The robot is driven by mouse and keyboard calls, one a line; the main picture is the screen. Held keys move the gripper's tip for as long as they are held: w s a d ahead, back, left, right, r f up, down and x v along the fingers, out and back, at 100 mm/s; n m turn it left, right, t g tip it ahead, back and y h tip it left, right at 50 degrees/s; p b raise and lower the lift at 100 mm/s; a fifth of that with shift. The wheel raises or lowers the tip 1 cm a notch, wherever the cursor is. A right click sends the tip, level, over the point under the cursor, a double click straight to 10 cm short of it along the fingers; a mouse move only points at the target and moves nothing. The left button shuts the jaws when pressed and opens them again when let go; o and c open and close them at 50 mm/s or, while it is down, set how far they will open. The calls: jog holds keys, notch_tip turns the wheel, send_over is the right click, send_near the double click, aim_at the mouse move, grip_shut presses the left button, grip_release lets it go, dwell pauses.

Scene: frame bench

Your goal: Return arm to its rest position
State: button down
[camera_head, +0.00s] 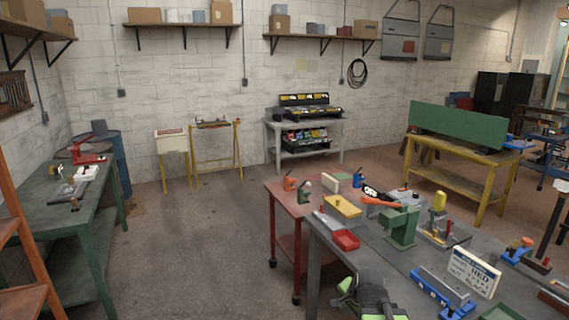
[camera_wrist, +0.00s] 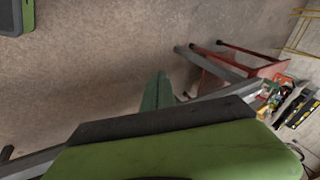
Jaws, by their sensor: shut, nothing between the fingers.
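My gripper (camera_wrist: 158,90) shows in the wrist view as two dark green tapered fingers lying together, shut and empty. They stick out past the dark edge of my green and black wrist housing. Bare concrete floor lies behind them. In the head view my green and black arm shows low at the bottom centre, in front of the near edge of the grey bench (camera_head: 345,262). The fingers cannot be made out there.
A green workbench (camera_head: 85,215) stands left. Open floor (camera_head: 200,245) lies between.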

jog(key=s+a+f+n+g, duration=0.2)
jog(key=s+a+n+g, duration=0.3)
jog(key=s+n, duration=0.5)
jog(key=shift+s+f+n+h, duration=0.25)
jog(key=shift+f+n+h, duration=0.1)
jog(key=shift+n, duration=0.25)
